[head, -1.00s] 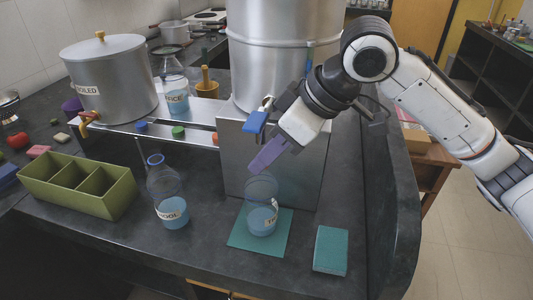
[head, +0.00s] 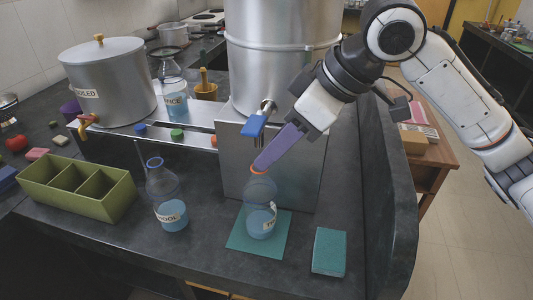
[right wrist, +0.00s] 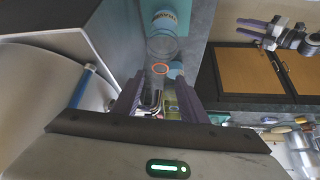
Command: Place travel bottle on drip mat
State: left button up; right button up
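The travel bottle (head: 261,222), clear with an orange rim and blue liquid, stands upright on the teal drip mat (head: 242,243). In the right wrist view the bottle (right wrist: 162,45) lies ahead of my fingers. My right gripper (head: 260,167) is at the bottle's rim in the head view, partly overlapping it. In the right wrist view my right gripper (right wrist: 160,98) has its purple fingers spread apart, with no bottle neck clasped between them. My left gripper (right wrist: 250,28) shows small at the upper right of the right wrist view, its fingers apart; it is out of the head view.
A large steel canister with a blue-handled tap (head: 254,126) stands behind the bottle. A blue-rimmed bottle (head: 168,200) stands to the left, beside a green divided box (head: 78,190). A teal block (head: 330,252) lies right of the mat.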

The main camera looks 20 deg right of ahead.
jog(key=v, duration=0.8)
jog(key=shift+p, duration=0.4)
